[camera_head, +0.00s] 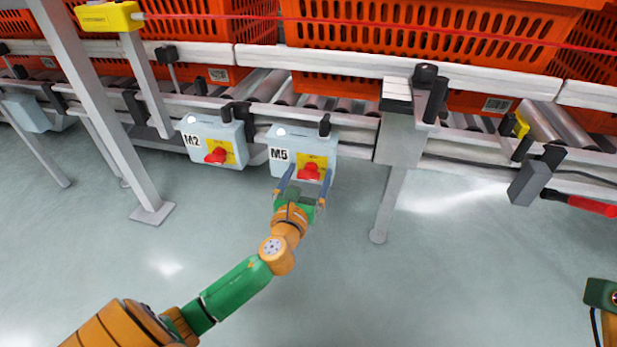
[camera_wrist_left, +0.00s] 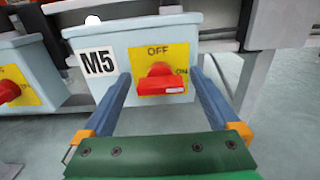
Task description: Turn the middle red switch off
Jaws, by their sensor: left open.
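The M5 box (camera_head: 290,148) is pale blue-grey with a yellow plate and a red switch (camera_head: 310,170). In the left wrist view, the red switch (camera_wrist_left: 160,84) has its bar lying sideways, with a white mark at its right end near ON; OFF is printed above. My left gripper (camera_head: 308,176) is open, its blue fingers on either side of this switch, with visible gaps to it. The M2 box (camera_head: 208,140), left of M5, carries another red switch (camera_head: 216,155). My right gripper's fingers are not visible.
Orange totes (camera_head: 430,35) stand on the roller conveyor (camera_head: 350,110) behind the boxes. A grey conveyor leg (camera_head: 391,200) stands right of M5, and a slanted grey post (camera_head: 100,110) left of M2. The floor in front is clear.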

